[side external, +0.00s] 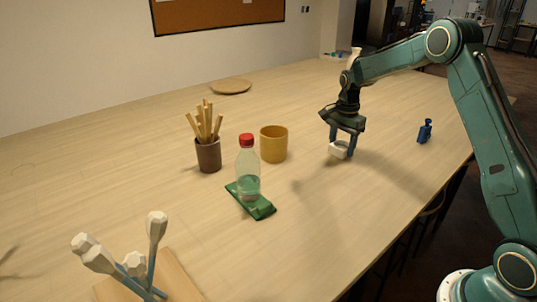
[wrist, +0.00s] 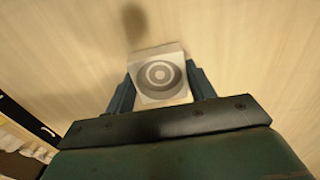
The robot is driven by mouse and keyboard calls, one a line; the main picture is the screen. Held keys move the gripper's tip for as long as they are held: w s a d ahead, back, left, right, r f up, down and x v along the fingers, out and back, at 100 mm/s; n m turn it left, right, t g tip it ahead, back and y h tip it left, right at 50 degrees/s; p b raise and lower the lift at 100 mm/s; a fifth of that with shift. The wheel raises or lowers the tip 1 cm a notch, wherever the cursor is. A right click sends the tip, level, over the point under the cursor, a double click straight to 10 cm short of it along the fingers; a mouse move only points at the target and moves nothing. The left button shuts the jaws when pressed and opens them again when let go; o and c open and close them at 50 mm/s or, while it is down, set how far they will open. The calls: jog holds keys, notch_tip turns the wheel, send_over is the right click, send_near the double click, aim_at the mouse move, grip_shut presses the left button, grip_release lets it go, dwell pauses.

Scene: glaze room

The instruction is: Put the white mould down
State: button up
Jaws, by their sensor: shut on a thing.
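The white mould (side external: 338,152) is a small pale block between the fingers of my gripper (side external: 342,146), at the right of the table in the side view. In the wrist view the mould (wrist: 159,76) shows a square top with grey rings around a round centre. My gripper (wrist: 161,88) is shut on it, with one finger at each side. The mould is low over the table; I cannot tell whether its underside touches the wood.
A blue figure-like object (side external: 425,131) stands right of my gripper. A yellow pot (side external: 273,144), a brown cup of sticks (side external: 208,155) and a red-capped bottle (side external: 248,168) on a green piece (side external: 262,209) stand to the left. The table (side external: 350,220) in front is clear.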

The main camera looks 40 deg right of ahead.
jog(key=shift+f, duration=0.35)
jog(key=shift+f, duration=0.15)
jog(key=o, duration=1)
notch_tip(320, 180, up, 12)
jog(key=shift+r, duration=0.15)
dwell(0.6)
